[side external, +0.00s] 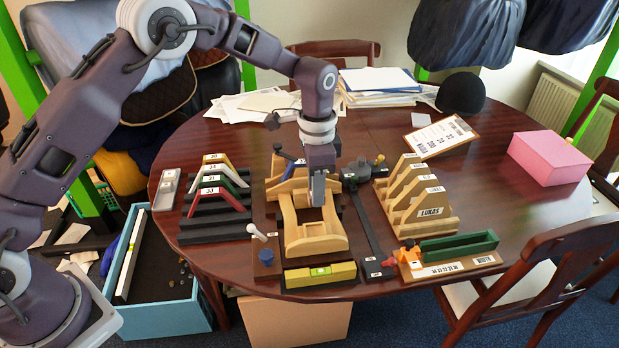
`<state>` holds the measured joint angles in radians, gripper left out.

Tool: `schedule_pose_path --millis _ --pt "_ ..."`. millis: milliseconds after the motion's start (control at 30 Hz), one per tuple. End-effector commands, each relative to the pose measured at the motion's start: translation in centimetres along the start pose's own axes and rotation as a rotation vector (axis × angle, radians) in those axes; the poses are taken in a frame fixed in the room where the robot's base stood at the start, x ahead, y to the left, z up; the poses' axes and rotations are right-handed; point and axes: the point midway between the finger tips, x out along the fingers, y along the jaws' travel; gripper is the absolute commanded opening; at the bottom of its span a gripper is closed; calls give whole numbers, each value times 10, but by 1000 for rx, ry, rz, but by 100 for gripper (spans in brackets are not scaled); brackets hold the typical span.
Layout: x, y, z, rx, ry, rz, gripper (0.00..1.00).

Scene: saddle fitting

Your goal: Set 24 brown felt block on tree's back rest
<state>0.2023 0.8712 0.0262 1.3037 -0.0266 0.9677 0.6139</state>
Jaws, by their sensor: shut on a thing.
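The pale wooden saddle tree (318,243) sits near the front middle of the round table. My gripper (318,203) points straight down over the middle of the tree, between its raised front and back parts. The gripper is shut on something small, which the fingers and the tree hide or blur. I cannot make out a brown felt block or its number 24 anywhere. I cannot tell whether the fingertips touch the tree. The back rest is not clearly distinguishable in this view.
A stepped rack of numbered coloured arches (217,205) stands left. A yellow level (320,275) lies at the front edge. A pink box (549,158) sits far right.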

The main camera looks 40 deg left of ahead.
Motion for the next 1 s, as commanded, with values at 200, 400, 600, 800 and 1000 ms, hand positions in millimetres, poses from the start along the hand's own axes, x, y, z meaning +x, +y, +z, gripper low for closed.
schedule_pose_path --millis 200,400,600,800,1000 --pt "23 0 1 0 -2 1 0" --pt "43 0 1 1 -3 2 0" --pt "56 0 1 1 -1 0 0" --pt "59 0 1 1 -1 1 0" --pt "59 0 1 1 0 0 0"
